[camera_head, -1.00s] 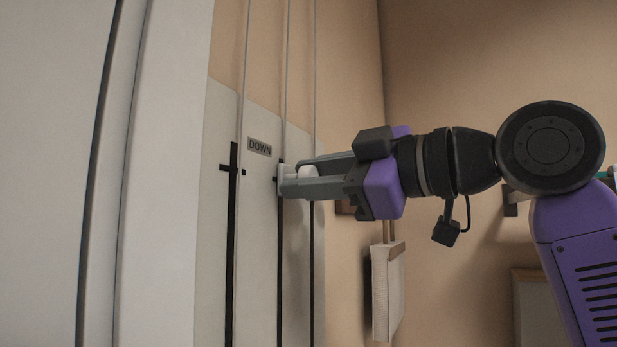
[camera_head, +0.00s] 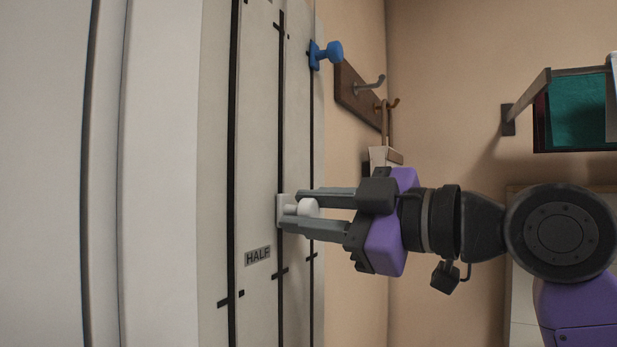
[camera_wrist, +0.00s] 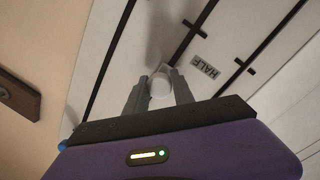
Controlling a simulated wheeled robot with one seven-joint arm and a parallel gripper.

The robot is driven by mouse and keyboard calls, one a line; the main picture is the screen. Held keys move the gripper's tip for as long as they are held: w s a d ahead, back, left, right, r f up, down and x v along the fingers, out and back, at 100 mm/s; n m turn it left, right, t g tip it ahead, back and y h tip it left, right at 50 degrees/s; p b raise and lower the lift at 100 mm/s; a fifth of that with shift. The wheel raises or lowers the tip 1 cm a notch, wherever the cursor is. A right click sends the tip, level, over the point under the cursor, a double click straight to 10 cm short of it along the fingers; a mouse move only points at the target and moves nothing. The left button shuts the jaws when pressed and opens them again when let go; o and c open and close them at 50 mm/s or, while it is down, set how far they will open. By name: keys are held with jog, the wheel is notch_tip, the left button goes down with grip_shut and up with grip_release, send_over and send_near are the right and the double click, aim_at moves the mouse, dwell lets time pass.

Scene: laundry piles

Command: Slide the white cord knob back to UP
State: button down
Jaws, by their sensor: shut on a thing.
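The white knob (camera_head: 307,207) sits in the middle black slot (camera_head: 281,120) of the pale wall panel. My gripper (camera_head: 293,209) reaches in from the right, with one finger above the knob and one below, shut on it. In the head view the knob is a little above the HALF label (camera_head: 257,256) and the tick mark on its slot. In the wrist view the knob (camera_wrist: 160,86) shows between the two fingers, with the HALF label (camera_wrist: 205,67) to its right. No UP label is in view.
A blue knob (camera_head: 327,54) sits on the right slot, higher up. A wooden rack with hooks (camera_head: 357,97) is on the wall beyond it. A teal-filled shelf (camera_head: 578,110) stands out at the upper right. The left slot (camera_head: 233,130) shows no knob.

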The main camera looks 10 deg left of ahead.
notch_tip(320, 180, down, 42)
jog(key=b, duration=2.4)
jog(key=shift+s, duration=0.15)
jog(key=shift+a, duration=0.1)
jog(key=c, duration=1.1)
grip_release()
jog(key=shift+r, duration=0.1)
jog(key=p+v, duration=0.1)
jog(key=v, duration=0.6)
jog(key=shift+s+d, duration=0.15)
jog(key=shift+d, duration=0.25)
